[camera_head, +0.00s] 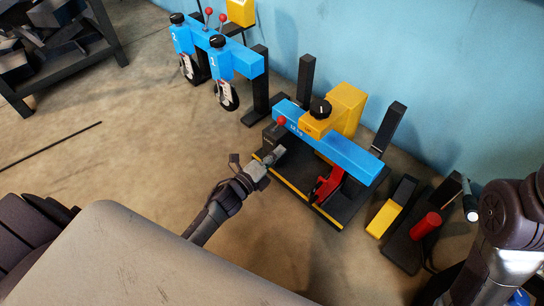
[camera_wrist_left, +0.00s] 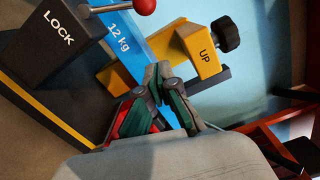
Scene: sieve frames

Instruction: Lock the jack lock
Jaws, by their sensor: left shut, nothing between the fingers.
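The jack lock is a dark block marked LOCK (camera_wrist_left: 58,42) with a lever ending in a red ball (camera_wrist_left: 145,6). In the head view the red ball (camera_head: 281,122) shows at the left end of the blue beam (camera_head: 350,154). My left gripper (camera_head: 278,153) is shut and empty, low in front of that end, apart from the ball. In the left wrist view its fingers (camera_wrist_left: 160,72) are together, with the LOCK block up and to the left. My right gripper does not show.
A yellow block marked UP (camera_wrist_left: 205,50) with a black knob (camera_wrist_left: 226,34) sits on the beam. A red part (camera_head: 329,184) stands below the beam. A yellow pedal (camera_head: 384,217) and a red cylinder (camera_head: 426,225) lie to the right. Open floor lies left.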

